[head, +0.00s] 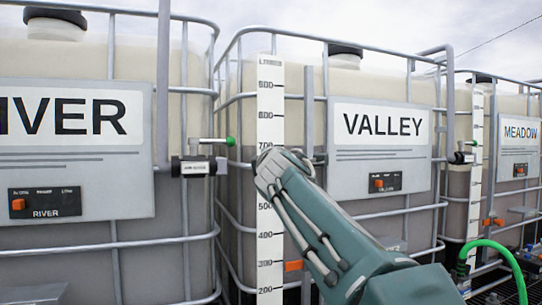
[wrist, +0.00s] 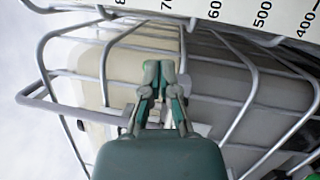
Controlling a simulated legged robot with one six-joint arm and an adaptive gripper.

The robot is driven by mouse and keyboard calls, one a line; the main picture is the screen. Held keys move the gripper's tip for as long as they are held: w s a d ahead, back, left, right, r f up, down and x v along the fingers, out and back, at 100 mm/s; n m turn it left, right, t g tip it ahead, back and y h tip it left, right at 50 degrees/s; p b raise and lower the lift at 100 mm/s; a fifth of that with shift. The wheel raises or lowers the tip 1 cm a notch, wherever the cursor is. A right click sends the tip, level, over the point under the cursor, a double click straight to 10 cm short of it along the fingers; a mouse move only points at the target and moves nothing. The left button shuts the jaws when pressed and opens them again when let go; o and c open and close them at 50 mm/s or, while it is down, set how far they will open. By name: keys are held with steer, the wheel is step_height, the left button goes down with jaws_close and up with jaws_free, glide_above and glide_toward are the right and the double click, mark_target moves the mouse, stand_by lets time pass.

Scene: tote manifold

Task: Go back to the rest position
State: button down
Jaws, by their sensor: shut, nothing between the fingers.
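My gripper (wrist: 158,72) shows in the wrist view with its two fingers together and nothing between them. In the head view my arm (head: 330,235) reaches from the lower right up to the middle, in front of the VALLEY tote (head: 230,175). Its end overlaps the tote's white level scale (head: 271,100) in the picture. The fingers cannot be made out clearly there. I cannot tell how far they are from the tote. The wrist view shows the cage bars (wrist: 103,70) of a tote beyond the fingers and a scale (wrist: 240,12) along the top.
The RIVER tote (head: 185,255) stands left and the MEADOW tote (head: 510,105) right. A valve with a green-tipped handle (head: 230,141) sticks out near my arm's end. A green hose (head: 508,258) curves at lower right. Orange switches (head: 18,204) sit on the panels.

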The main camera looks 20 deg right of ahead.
steer(key=s+a+f+m+g+y, duration=0.1)
steer(key=s+f+m+g, duration=0.6)
steer(key=s+f, duration=1)
steer(key=s+a+f+m+g+y, duration=0.2)
steer(key=s+f+m+g, duration=0.4)
steer(key=s+f, duration=1.1)
step_height(320, 180, down, 8)
steer(key=m, duration=0.4)
steer(key=shift+m+g, duration=0.4)
